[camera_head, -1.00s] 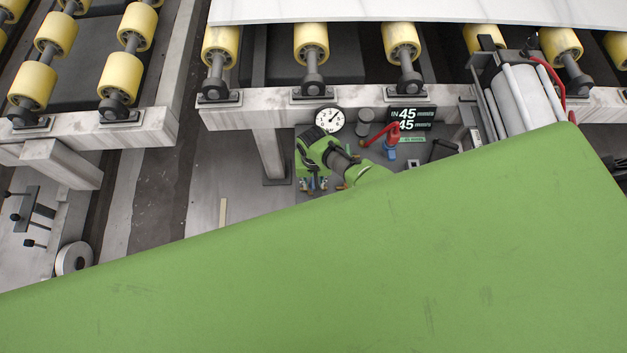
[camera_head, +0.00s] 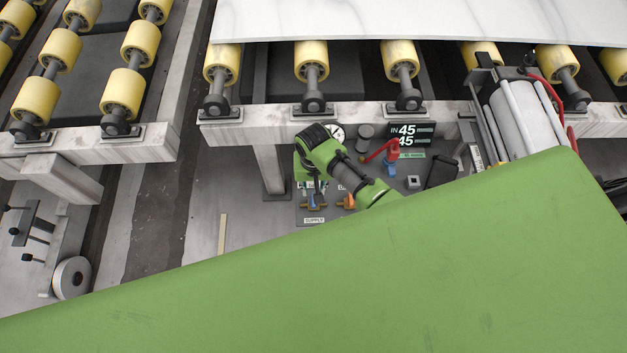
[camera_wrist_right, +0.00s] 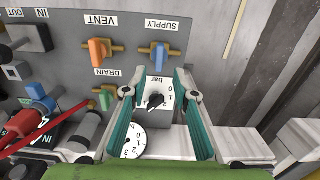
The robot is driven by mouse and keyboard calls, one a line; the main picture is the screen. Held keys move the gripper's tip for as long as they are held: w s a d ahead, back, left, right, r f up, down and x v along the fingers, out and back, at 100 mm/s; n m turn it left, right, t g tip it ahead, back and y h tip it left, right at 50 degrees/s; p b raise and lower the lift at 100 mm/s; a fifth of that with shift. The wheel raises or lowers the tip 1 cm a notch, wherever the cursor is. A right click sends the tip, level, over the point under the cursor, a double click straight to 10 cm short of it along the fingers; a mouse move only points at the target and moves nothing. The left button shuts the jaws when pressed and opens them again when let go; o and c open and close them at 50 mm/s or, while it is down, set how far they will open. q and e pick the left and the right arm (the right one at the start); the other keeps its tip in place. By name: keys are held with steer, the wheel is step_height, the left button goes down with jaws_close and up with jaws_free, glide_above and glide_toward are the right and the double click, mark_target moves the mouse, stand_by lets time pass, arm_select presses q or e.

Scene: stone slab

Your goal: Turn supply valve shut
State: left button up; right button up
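The supply valve has a blue handle (camera_wrist_right: 160,60) on a brass fitting, beside the SUPPLY label in the right wrist view. The handle stands crosswise to the brass fitting. In the head view the valve's brass part (camera_head: 315,207) shows just above its label (camera_head: 314,220). My right gripper (camera_wrist_right: 154,88) is open, its two teal fingers spread apart. Its fingertips are short of the blue handle, and a grey box with a black knob (camera_wrist_right: 156,100) shows between them. In the head view my right wrist hides most of this gripper. My left gripper is in neither view.
An orange vent valve (camera_wrist_right: 98,50) and a green drain valve (camera_wrist_right: 105,98) are close by on the panel. A round gauge (camera_wrist_right: 127,138) lies near the fingers.

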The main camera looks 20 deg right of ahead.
steer(key=shift+r, duration=2.2)
